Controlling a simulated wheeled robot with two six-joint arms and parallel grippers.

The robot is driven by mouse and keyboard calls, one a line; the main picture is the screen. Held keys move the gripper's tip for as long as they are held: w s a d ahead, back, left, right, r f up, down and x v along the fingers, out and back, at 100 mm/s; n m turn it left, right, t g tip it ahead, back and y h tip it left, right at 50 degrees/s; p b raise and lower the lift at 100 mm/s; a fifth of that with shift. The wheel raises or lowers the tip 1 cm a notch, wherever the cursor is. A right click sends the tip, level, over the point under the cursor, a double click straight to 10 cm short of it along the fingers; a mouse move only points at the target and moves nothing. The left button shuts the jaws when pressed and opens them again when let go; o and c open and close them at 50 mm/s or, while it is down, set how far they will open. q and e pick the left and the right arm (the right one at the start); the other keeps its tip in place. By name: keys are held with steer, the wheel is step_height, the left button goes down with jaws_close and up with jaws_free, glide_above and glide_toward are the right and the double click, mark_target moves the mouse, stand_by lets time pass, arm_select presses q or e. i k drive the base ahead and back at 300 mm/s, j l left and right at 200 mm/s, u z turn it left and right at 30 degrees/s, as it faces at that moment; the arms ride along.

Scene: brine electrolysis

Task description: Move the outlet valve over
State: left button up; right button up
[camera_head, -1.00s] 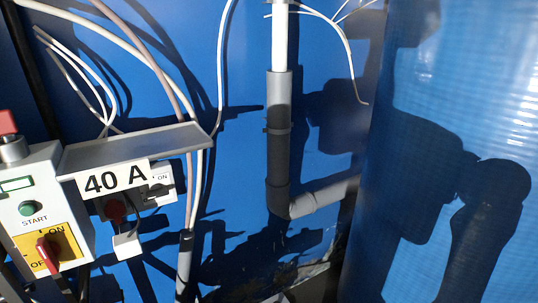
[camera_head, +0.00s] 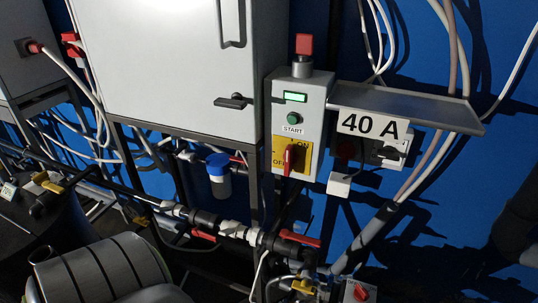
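Neither of my grippers shows in the camera_head view. Several valves sit along the dark pipework low in the picture, and I cannot tell which one is the outlet valve. One valve has a red lever (camera_head: 300,238) lying roughly along the pipe, right of centre. Another red lever (camera_head: 203,236) sits farther left on the same run. A valve with a yellow handle (camera_head: 52,187) is on the pipe at the left. Small yellow-handled fittings (camera_head: 303,287) show at the bottom, partly crowded by other parts.
A grey control box (camera_head: 300,115) carries a green START button and a red rotary switch. A shelf (camera_head: 405,104) with a 40 A label juts out beside it. A grey cabinet (camera_head: 170,60) stands left. A ribbed grey cylinder (camera_head: 100,270) fills the lower left. Cables hang on the blue wall.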

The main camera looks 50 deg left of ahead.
mark_target(285, 233)
steer(key=u, duration=1.15)
